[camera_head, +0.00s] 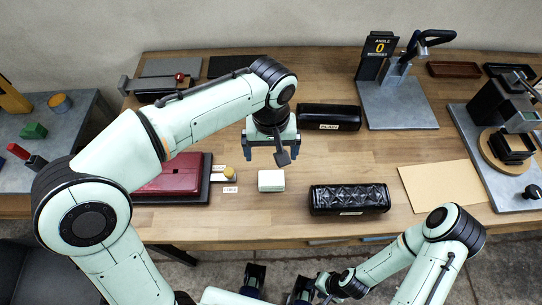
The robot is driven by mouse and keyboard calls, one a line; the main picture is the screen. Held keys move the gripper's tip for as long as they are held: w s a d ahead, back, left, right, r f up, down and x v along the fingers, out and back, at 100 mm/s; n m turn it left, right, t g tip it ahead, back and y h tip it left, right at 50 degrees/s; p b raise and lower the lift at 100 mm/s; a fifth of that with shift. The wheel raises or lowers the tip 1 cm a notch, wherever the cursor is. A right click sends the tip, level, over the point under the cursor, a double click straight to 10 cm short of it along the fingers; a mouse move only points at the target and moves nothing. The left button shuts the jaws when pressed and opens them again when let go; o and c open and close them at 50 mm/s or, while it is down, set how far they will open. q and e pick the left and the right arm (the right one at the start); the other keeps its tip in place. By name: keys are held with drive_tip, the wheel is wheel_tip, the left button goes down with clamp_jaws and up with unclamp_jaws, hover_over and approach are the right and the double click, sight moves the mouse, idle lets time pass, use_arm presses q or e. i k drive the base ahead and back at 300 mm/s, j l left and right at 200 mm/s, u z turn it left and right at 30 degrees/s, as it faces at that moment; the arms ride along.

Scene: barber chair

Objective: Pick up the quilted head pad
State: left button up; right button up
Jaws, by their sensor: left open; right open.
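The quilted head pad (349,198) is a black roll with a diamond-tufted surface. It lies lengthwise near the front edge of the wooden table, right of centre, with a small label at its front. A smooth black pad (329,112) marked PLAIN lies further back. My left gripper (270,147) is open and empty, above the table to the left of the plain pad and back left of the quilted pad. My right gripper (278,281) is open and empty, low in front of the table edge and front left of the quilted pad.
A small pale block (271,181) lies between the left gripper and the table's front edge. A dark red case (175,178) is on the left. A tan sheet (442,186) lies right of the quilted pad. A metal stand with an ANGLE 0 sign (380,46) is at the back.

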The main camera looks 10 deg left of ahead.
sight(373, 198)
drive_tip(key=k, duration=1)
